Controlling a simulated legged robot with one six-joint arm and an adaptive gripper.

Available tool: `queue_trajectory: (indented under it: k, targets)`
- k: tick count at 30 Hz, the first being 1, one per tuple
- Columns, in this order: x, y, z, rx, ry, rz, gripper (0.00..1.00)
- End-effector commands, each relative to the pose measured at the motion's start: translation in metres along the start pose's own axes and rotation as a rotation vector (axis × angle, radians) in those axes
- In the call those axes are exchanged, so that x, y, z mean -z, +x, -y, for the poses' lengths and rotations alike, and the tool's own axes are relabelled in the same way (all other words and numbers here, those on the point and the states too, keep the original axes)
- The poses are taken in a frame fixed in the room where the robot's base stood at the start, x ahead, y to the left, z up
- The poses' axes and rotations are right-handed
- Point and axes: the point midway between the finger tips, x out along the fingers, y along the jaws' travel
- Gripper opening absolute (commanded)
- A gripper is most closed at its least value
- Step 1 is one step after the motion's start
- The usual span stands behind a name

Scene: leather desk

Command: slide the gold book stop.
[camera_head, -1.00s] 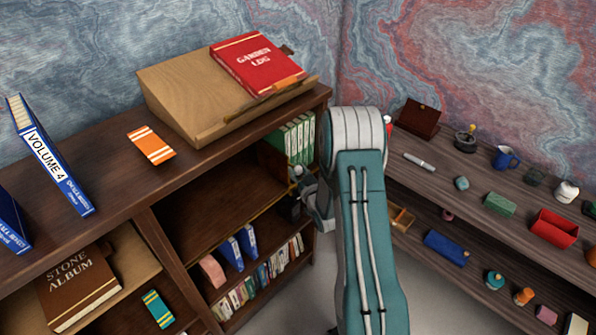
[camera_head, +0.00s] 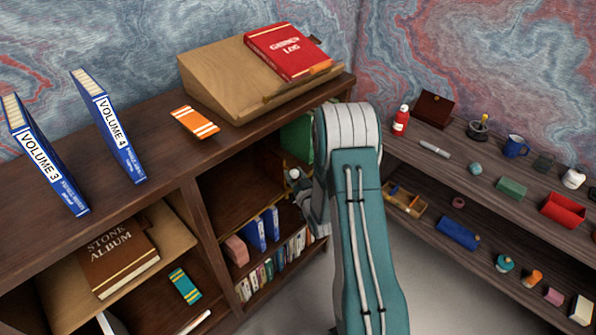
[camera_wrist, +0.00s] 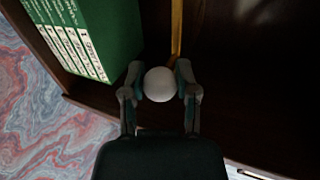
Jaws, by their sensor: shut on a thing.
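The gold book stop (camera_wrist: 177,30) shows in the wrist view as a thin gold bar, with a round white knob (camera_wrist: 160,84) at its near end. My gripper (camera_wrist: 160,92) is shut on this knob, one finger on each side. Green books (camera_wrist: 88,38) stand to the left of the stop, with a small dark gap at the knob. In the head view the knob (camera_head: 294,173) shows small at the shelf opening, beside my gripper (camera_head: 304,186). The green books (camera_head: 297,138) are partly hidden there by my arm, as is most of the stop.
A slanted wooden stand (camera_head: 215,80) holds a red book (camera_head: 288,52) on the bookcase top. Blue volumes (camera_head: 108,125) and an orange-striped item (camera_head: 194,122) are on the same top. A lower shelf holds small books (camera_head: 270,268). A right-hand shelf unit (camera_head: 440,185) carries many small objects.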

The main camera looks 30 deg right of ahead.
Motion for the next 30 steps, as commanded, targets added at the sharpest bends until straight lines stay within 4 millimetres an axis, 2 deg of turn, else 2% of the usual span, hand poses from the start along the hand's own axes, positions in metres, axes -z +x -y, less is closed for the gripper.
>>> queue_trajectory:
  k: [6,12,18,30]
  targets:
    - [0.002,-0.012,0.034,0.005,-0.002,-0.005,0.00]
    - [0.002,-0.020,0.054,0.003,-0.004,-0.005,0.00]
    - [0.002,-0.024,0.062,0.003,-0.004,-0.005,0.00]
    - [0.002,-0.024,0.063,0.001,-0.004,-0.006,0.00]
